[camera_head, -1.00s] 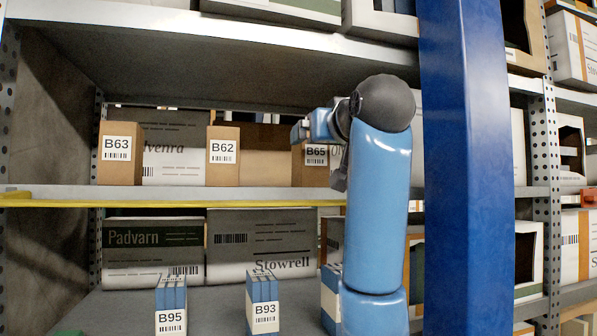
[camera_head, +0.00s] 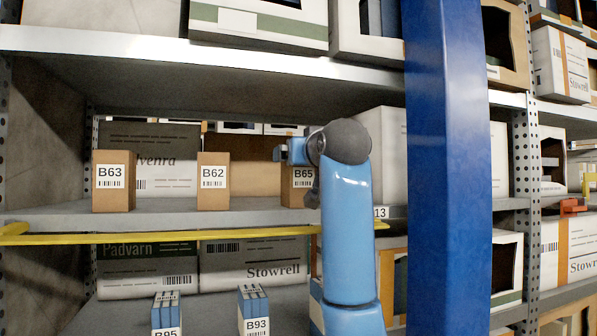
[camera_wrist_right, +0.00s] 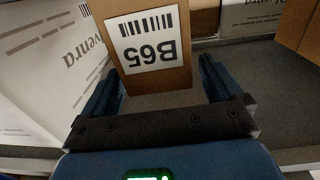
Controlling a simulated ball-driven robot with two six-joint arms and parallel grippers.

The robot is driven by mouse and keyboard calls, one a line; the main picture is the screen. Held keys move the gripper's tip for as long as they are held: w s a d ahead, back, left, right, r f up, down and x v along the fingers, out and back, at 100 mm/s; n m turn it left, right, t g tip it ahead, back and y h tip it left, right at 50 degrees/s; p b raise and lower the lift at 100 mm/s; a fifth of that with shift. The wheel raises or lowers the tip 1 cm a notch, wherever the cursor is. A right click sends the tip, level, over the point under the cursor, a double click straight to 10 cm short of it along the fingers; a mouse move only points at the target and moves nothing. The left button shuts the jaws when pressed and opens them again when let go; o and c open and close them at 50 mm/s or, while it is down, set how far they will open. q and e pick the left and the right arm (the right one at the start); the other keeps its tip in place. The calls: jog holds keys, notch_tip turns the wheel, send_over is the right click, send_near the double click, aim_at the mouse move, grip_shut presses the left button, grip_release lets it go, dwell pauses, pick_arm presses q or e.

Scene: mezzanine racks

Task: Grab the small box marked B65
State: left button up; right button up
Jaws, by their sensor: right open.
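The small brown box marked B65 (camera_head: 287,193) stands upright on the middle shelf, right of boxes B63 and B62. My right arm partly covers it in the head view. In the right wrist view the B65 box (camera_wrist_right: 160,78) faces me, its white label appearing upside down. My right gripper (camera_wrist_right: 158,66) is open, its two dark blue fingers to either side of the box's lower front. I cannot tell whether they touch it or how far they reach along its sides. In the head view the right gripper's fingertips are not clear. My left gripper is not in view.
Boxes B63 (camera_head: 114,195) and B62 (camera_head: 213,195) stand left on the same shelf, with larger cartons behind. A blue upright post (camera_head: 450,170) stands close on the right. A yellow bar (camera_head: 180,236) runs along the shelf front. Blue-and-white boxes sit below.

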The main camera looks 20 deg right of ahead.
jog(key=shift+w+r+p, duration=0.1)
jog(key=shift+w+p, duration=0.3)
jog(key=shift+w, duration=0.4)
jog(key=shift+w+f, duration=0.3)
jog(key=shift+w, duration=0.45)
jog(key=shift+s+r, duration=0.15)
jog(key=shift+s, duration=0.25)
jog(key=c, duration=0.7)
jog(key=shift+w, duration=0.2)
jog(key=c, duration=0.8)
jog(key=shift+s, duration=0.1)
